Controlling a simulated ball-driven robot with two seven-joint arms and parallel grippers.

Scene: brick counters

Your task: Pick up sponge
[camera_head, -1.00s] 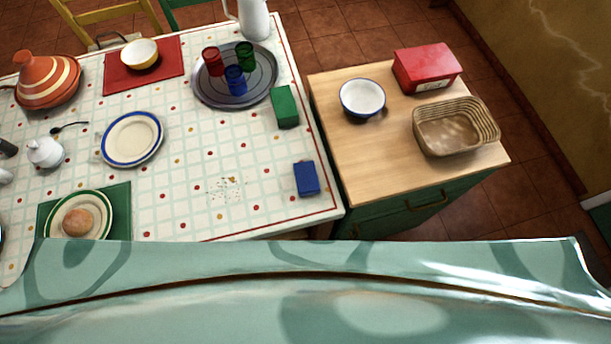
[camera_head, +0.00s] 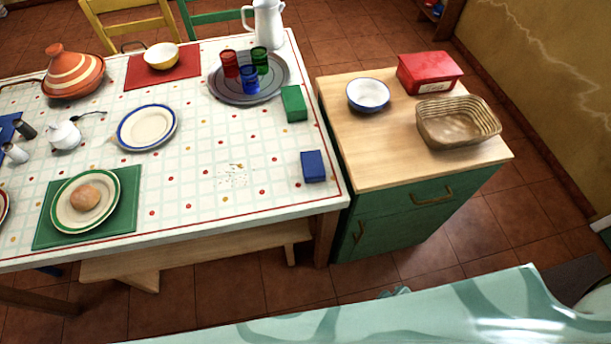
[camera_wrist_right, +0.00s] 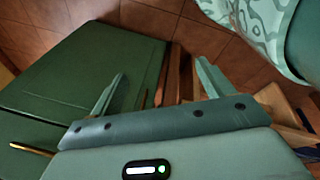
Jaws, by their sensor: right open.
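Two sponge-like blocks lie on the tiled table (camera_head: 200,190) in the head view. A blue block (camera_head: 313,166) is near its front right corner, right of some crumbs (camera_head: 234,177). A green block (camera_head: 293,103) is farther back, near the right edge. I cannot tell for certain which is the sponge. My right gripper (camera_wrist_right: 161,72) is open in the right wrist view, with nothing between its fingers. It is beside the green cabinet (camera_wrist_right: 85,75), apart from both blocks. My left gripper is not in view.
A wooden-topped counter (camera_head: 400,165) stands right of the table, with a basket (camera_head: 455,140), red box (camera_head: 428,72) and bowl (camera_head: 368,95). A tray (camera_head: 275,84) with cups is behind the green block. A bench (camera_head: 200,262) shows under the table's front. Table around the blue block is clear.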

